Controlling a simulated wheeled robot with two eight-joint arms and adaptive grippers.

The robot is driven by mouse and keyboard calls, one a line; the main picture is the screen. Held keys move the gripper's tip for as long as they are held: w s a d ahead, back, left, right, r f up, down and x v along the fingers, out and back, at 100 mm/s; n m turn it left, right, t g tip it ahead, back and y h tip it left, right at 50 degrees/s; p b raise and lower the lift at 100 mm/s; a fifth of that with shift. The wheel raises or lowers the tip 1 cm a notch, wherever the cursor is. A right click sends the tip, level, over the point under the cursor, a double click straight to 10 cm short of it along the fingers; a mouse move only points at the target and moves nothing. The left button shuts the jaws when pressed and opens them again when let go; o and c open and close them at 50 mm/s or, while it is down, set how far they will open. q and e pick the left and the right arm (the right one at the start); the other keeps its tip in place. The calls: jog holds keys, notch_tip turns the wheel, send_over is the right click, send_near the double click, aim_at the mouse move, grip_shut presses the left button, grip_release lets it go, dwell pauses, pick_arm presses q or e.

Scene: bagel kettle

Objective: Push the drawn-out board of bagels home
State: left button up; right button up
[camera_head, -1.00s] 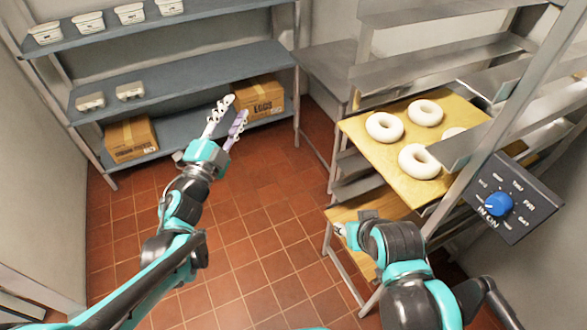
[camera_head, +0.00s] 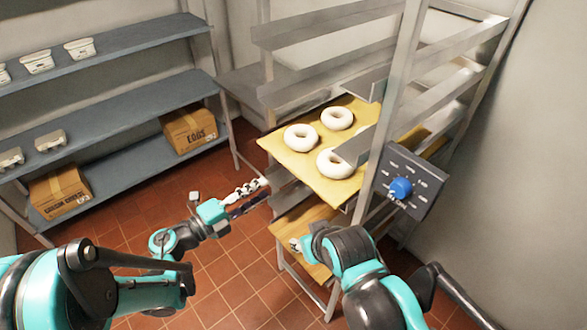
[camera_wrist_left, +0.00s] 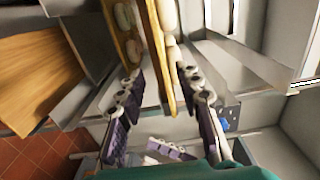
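The drawn-out board (camera_head: 300,165) is yellow wood and sticks out of the metal rack towards the left. Several white bagels (camera_head: 337,118) lie on it, and a rack post hides its far right part. My left gripper (camera_head: 262,194) is just left of and below the board's near corner, empty, fingers pointing at the rack. In the left wrist view its fingers (camera_wrist_left: 165,108) are spread, with a board edge (camera_wrist_left: 162,55) seen between and beyond them; contact cannot be told. My right gripper (camera_head: 296,244) is low by the lower board, its fingers mostly hidden.
A lower wooden board (camera_head: 300,222) sits beneath in the rack (camera_head: 400,80). A control box with a blue knob (camera_head: 401,188) hangs at the rack's front. Blue-grey shelves (camera_head: 120,110) with boxes stand at the left. Tiled floor (camera_head: 240,255) is open between.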

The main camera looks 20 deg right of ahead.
aim_at(292, 171)
pick_arm(q)
jog(key=x, duration=1.3)
grip_shut()
